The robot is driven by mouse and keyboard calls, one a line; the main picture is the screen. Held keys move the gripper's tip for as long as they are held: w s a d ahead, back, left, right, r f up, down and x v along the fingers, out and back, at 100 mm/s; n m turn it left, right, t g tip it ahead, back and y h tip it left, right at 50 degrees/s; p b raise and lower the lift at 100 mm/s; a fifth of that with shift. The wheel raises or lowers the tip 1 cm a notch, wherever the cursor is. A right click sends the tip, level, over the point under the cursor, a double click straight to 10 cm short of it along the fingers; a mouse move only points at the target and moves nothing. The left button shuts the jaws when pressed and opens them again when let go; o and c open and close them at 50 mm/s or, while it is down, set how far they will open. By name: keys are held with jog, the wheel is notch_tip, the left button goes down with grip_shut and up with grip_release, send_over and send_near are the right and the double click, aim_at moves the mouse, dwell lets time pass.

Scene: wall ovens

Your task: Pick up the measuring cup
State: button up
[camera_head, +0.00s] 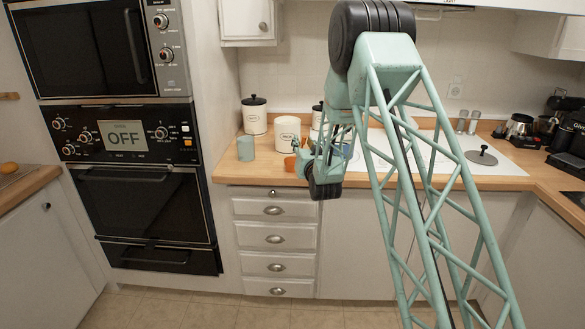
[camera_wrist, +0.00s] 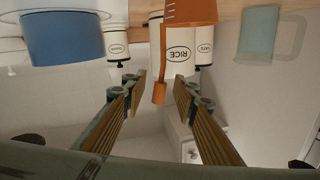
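The orange measuring cup (camera_wrist: 190,12) hangs into the top of the wrist view, which looks upside down, and its handle (camera_wrist: 159,92) reaches down between my fingers. Small marks show on its side. In the head view it is a small orange patch (camera_head: 290,163) on the wooden counter, partly hidden by my gripper (camera_head: 304,152). My gripper is open in the wrist view (camera_wrist: 159,84), with one finger on each side of the handle and visible gaps to both. No contact shows.
A teal mug (camera_head: 246,148) stands left on the counter (camera_head: 240,174). A blue container (camera_wrist: 62,40) is on the other side, mostly hidden by my arm in the head view. A cooktop (camera_head: 445,155) lies right.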

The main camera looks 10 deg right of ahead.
jog(key=shift+c, duration=0.4)
grip_shut()
dwell(0.4)
jog(key=shift+r+p, duration=0.5)
jog(key=shift+r, duration=1.15)
jog(key=shift+s+r, duration=0.15)
jog(key=s+a+r+p, duration=0.1)
jog(key=s, duration=1.4)
jog(key=shift+s+r+p, duration=0.2)
jog(key=shift+s+p, duration=0.1)
